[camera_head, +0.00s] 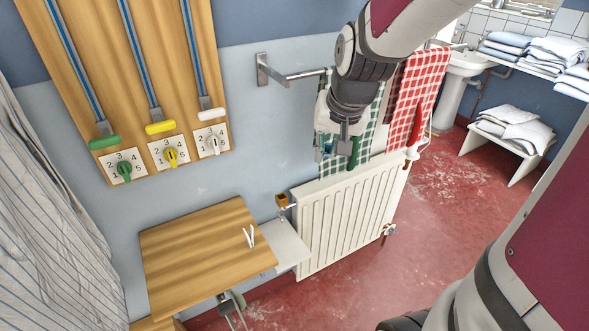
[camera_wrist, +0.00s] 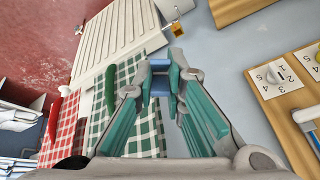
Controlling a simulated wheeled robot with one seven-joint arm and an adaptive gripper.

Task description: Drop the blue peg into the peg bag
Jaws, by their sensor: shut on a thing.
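My gripper (camera_head: 335,145) hangs in front of the towel rail, above the radiator. It is shut on the blue peg (camera_head: 328,148), a small blue piece at the fingertips. In the wrist view the gripper (camera_wrist: 167,72) fingers close around the blue peg (camera_wrist: 160,84), partly hiding it. A white peg (camera_head: 250,237) lies on the wooden board. I cannot make out a peg bag in either view.
The wooden board (camera_head: 200,250) is below left. A panel with numbered dials (camera_head: 165,80) is on the wall. Red floor (camera_head: 440,210) is open at right.

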